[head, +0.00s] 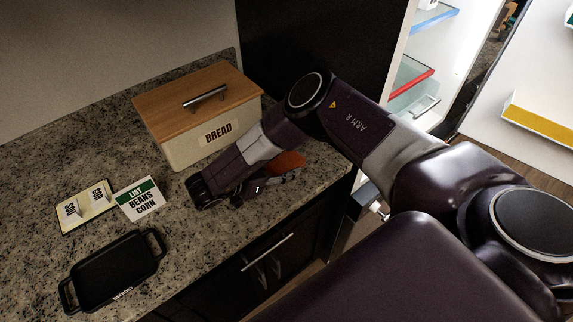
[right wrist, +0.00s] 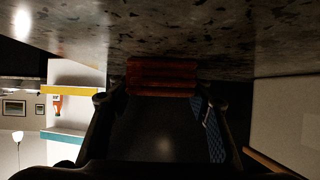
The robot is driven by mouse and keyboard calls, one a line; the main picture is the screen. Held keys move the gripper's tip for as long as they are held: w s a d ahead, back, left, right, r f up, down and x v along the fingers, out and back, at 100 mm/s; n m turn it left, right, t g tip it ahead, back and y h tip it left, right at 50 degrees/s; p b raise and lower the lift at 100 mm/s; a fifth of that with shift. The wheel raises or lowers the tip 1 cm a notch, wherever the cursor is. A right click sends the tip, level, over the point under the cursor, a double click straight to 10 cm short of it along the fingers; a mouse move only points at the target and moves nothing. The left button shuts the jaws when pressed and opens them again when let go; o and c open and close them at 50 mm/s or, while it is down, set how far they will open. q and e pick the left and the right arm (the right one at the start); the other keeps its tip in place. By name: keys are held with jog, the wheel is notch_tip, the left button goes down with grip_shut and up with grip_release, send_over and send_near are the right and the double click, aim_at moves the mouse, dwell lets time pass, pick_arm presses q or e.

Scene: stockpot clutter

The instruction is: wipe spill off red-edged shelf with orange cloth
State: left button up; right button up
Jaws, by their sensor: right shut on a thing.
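The orange cloth (head: 288,162) is at my right gripper (head: 272,180), low over the counter in front of the bread box. In the right wrist view the cloth (right wrist: 160,77) looks dark orange-red and folded, between the fingertips. My right gripper is shut on it. Whether the cloth touches the counter is unclear. The red-edged shelf (head: 412,92) is in the open white cabinet at the upper right of the head view, behind my right arm. Only part of the shelf shows. I cannot make out a spill on it. My left gripper is not in view.
A bread box (head: 171,133) with a wooden lid stands behind the gripper. A blue-edged shelf (head: 434,19) is above the red-edged one.

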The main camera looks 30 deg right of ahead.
aim_at(283, 163)
jog(key=shift+r+p, duration=2.25)
jog(key=shift+r, duration=0.8)
